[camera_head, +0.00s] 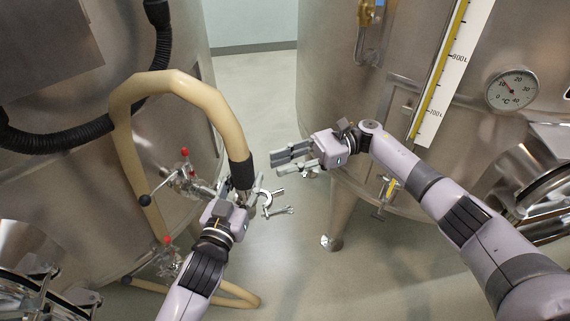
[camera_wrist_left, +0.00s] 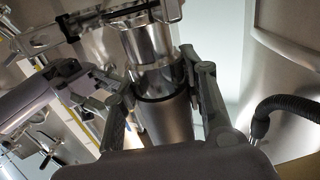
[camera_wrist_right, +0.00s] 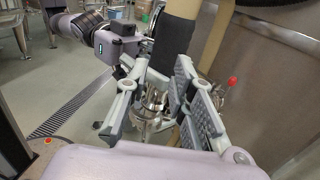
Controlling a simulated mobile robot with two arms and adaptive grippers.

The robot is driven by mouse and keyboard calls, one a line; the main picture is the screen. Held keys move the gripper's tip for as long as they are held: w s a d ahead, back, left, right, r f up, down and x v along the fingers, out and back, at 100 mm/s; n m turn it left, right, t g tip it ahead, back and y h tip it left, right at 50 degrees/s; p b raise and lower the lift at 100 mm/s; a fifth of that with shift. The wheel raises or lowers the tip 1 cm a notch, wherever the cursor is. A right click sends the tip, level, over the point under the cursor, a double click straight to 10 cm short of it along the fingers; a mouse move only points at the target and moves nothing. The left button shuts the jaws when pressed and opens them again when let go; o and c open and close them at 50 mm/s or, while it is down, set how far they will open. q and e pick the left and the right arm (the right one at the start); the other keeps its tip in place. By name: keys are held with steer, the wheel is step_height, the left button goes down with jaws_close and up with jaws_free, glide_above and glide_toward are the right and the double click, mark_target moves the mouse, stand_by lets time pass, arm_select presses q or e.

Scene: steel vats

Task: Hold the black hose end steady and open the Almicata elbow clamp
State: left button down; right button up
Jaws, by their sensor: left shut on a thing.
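The tan hose (camera_head: 185,85) arches over and comes down to its black end (camera_head: 241,172). My left gripper (camera_head: 243,194) is shut on the black hose end, just below the cuff. In the left wrist view its fingers (camera_wrist_left: 165,110) flank a shiny, dark-banded cylinder. The steel elbow clamp (camera_head: 268,199) is at the lower right of the hose end, and its bolt arm sticks out to the right; it looks spread open. My right gripper (camera_head: 279,166) is open and empty, up and right of the clamp. In the right wrist view a steel fitting (camera_wrist_right: 152,102) shows between its fingers.
Large steel vats stand left (camera_head: 60,180) and right (camera_head: 330,60). Red-handled valves (camera_head: 185,153) are on the left vat. A black corrugated hose (camera_head: 60,142) crosses it. A thermometer dial (camera_head: 511,90) is on the right vat. Clear floor (camera_head: 255,85) lies between them.

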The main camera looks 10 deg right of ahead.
steer(key=shift+d+f, duration=0.15)
steer(key=shift+f, duration=0.05)
steer(key=shift+c, duration=0.7)
steer(key=d+f+h, duration=0.1)
steer(key=f, duration=0.1)
steer(key=s+d+f+m+h, duration=0.1)
steer(key=d+f, duration=0.1)
steer(key=f, duration=0.1)
steer(key=d+f+m+h, duration=0.1)
steer(key=d+f, duration=0.1)
steer(key=shift+s+f, duration=0.15)
steer(key=shift+s, duration=0.2)
jaws_close()
steer(key=s+a+f+m+t+y, duration=0.2)
steer(key=s+a+f+m+t, duration=0.2)
steer(key=s+a+f, duration=0.3)
steer(key=s+a+r+m+t+y, duration=0.2)
steer(key=a+r+m+t+y, duration=0.1)
steer(key=a+m+t, duration=0.3)
steer(key=s+d+r+m+t+h, duration=0.15)
steer(key=s+m+t+h, duration=0.35)
steer(key=m, duration=0.6)
steer(key=s+d+r+m+t+h, duration=0.1)
steer(key=s+d+m+t+h, duration=0.2)
steer(key=m+t+h, duration=0.5)
steer(key=w+m+g+y, duration=0.1)
steer(key=w+m+g, duration=0.1)
steer(key=w, duration=0.7)
steer(key=shift+w+f+m+g, duration=0.15)
steer(key=shift+w+m+g, duration=0.15)
